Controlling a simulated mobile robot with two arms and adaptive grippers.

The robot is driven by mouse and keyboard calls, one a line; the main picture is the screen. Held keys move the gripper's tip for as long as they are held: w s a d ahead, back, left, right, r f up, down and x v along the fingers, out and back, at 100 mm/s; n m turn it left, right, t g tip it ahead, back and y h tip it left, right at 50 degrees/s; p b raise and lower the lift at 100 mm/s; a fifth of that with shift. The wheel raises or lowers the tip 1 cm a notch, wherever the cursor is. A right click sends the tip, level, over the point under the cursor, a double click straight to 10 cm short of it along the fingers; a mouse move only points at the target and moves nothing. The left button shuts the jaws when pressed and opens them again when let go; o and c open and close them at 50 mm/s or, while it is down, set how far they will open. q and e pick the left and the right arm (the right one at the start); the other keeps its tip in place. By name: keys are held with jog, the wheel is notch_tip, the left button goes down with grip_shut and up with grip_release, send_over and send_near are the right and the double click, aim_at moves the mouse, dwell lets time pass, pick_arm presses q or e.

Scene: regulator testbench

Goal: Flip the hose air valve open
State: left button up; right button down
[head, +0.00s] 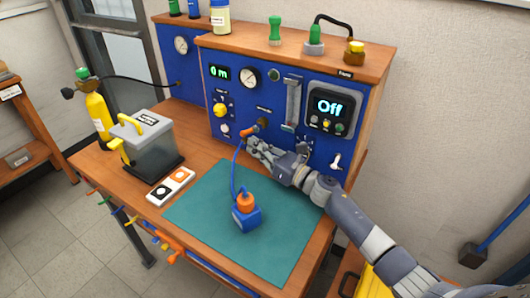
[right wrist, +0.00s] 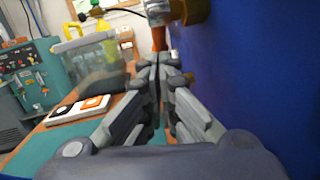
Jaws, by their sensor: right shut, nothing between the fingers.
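The hose air valve sits low on the blue panel, with a brass fitting (head: 263,122) and an orange part (head: 247,130). A blue hose (head: 235,170) runs down from it to a blue block with an orange top (head: 246,212) on the green mat. My right gripper (head: 252,143) is shut and empty, just below the valve. In the right wrist view its closed fingertips (right wrist: 158,62) are close to the orange part (right wrist: 158,38), under the brass fitting (right wrist: 192,10); I cannot tell whether they touch. My left gripper is not in view.
The panel (head: 235,100) carries gauges, knobs and a display reading "Off" (head: 329,106). The green mat (head: 270,255) is mostly clear.

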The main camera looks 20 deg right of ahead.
jog(key=shift+w+a, duration=0.15)
jog(key=shift+w, duration=0.05)
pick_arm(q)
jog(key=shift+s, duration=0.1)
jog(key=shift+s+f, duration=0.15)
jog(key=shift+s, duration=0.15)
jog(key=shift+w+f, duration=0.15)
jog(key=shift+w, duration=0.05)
pick_arm(e)
jog(key=shift+w+a, duration=0.1)
jog(key=shift+w, duration=0.1)
pick_arm(q)
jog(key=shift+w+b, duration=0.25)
jog(key=shift+b, duration=0.05)
pick_arm(e)
jog(key=shift+a, duration=0.1)
